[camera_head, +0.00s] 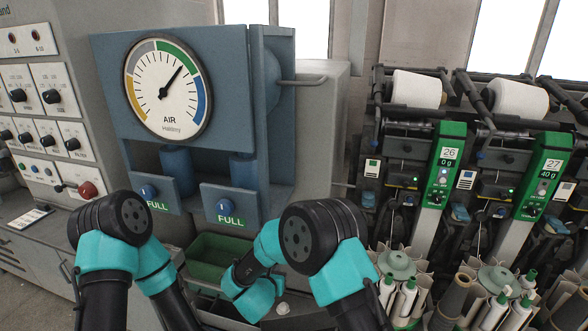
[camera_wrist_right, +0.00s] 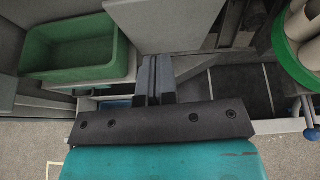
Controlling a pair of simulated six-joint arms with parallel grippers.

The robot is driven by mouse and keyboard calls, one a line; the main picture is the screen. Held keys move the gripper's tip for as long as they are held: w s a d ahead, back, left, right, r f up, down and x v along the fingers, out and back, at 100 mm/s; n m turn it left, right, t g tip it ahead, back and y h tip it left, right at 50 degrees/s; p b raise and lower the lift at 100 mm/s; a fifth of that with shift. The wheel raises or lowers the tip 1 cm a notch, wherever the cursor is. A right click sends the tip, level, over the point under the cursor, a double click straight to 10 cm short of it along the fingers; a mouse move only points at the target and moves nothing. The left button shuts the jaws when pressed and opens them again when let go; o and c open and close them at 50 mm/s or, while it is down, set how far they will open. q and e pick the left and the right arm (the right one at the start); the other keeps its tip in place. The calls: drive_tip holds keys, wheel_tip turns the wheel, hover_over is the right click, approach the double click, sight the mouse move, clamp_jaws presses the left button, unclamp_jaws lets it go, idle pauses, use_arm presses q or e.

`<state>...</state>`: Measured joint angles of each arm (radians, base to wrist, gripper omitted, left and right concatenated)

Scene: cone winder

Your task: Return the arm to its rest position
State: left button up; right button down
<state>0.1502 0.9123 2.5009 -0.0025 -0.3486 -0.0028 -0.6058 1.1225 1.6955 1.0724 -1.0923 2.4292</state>
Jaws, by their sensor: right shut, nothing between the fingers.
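My right arm (camera_head: 340,270) comes up from the bottom centre, teal with black joints, and folds back toward the machine. Its gripper (camera_wrist_right: 154,78) shows in the right wrist view with the dark fingers together and nothing between them. The fingers are over the floor area beside a green bin (camera_wrist_right: 72,45). My left arm (camera_head: 108,240) is folded at the lower left in the head view, and its gripper is out of sight.
The green bin (camera_head: 208,258) sits below the blue gauge panel (camera_head: 112,75), behind my arms. Winding units with white cones (camera_head: 416,89) stand on the right. Several bobbins and tubes stand in green-based holders (camera_head: 397,264) close to my right arm. A grey control cabinet (camera_head: 75,100) is on the left.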

drive_tip(key=s+d+f+n+g+y, duration=0.25)
drive_tip(key=d+f+n, duration=0.35)
drive_tip(key=d+n, duration=0.35)
drive_tip(key=s+d+f+n+g+y, duration=0.1)
drive_tip(key=s+d+f+n+g, duration=0.1)
drive_tip(key=s+d+f+n, duration=0.55)
drive_tip(key=s+d+f+n+g+y, duration=0.1)
drive_tip(key=s+d+n+g, duration=0.3)
drive_tip(key=s+n, duration=0.5)
drive_tip(key=s+d+f+n+g+y, duration=0.1)
drive_tip(key=s+d+n+g+y, duration=0.1)
drive_tip(key=s+d+n, duration=0.7)
drive_tip(key=shift+s+d+f+n+g, duration=0.25)
drive_tip(key=shift+n+g, duration=0.35)
drive_tip(key=shift+g, duration=0.25)
